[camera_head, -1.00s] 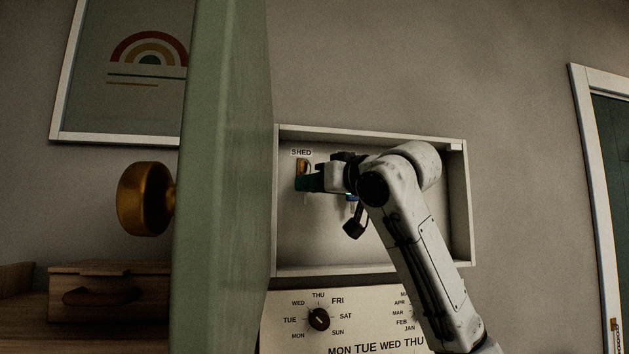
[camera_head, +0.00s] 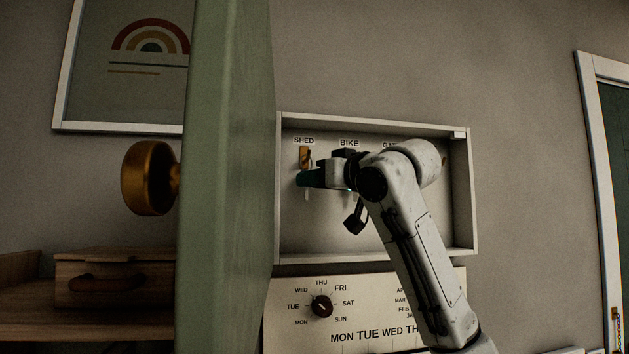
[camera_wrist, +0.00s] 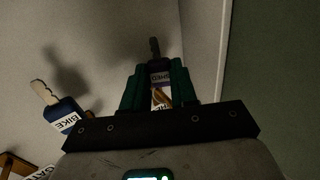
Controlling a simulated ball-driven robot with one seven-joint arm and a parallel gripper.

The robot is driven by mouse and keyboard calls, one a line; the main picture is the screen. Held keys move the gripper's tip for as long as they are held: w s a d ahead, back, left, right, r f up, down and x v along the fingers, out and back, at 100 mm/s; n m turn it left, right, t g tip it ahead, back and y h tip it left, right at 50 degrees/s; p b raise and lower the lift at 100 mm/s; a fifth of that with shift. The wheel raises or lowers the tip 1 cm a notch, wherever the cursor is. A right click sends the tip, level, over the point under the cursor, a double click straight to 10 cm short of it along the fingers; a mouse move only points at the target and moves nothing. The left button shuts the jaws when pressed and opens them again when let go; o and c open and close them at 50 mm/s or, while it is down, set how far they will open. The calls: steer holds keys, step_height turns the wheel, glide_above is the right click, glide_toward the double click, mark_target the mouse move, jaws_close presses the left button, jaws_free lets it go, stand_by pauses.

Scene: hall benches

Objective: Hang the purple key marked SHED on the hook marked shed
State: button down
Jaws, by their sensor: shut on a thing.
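My gripper (camera_head: 308,179) has dark green fingers and is inside the white key box, just below the SHED label (camera_head: 304,140). A brass hook (camera_head: 304,155) shows under that label, right above the fingers. In the wrist view the fingers (camera_wrist: 160,92) are shut on the purple key (camera_wrist: 157,66), whose white tag and grey shank show between and beyond them. A brass piece, seemingly the hook (camera_wrist: 161,98), lies close to the key between the fingers. Whether the key's hole is around the hook I cannot tell. The fingers hide most of the key in the head view.
A blue key marked BIKE (camera_wrist: 62,113) hangs beside my gripper. BIKE (camera_head: 349,143) and partly covered GATE (camera_head: 390,146) labels are to the right. The green door (camera_head: 225,180) with a brass knob (camera_head: 150,178) stands left of the box (camera_head: 460,195). A dial panel (camera_head: 380,310) is below.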

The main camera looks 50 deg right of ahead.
steer(key=c, duration=0.8)
jaws_free()
steer(key=shift+s, duration=0.15)
steer(key=s+b, duration=0.4)
steer(key=s, duration=0.6)
steer(key=shift+s+a, duration=0.25)
steer(key=shift+a, duration=0.1)
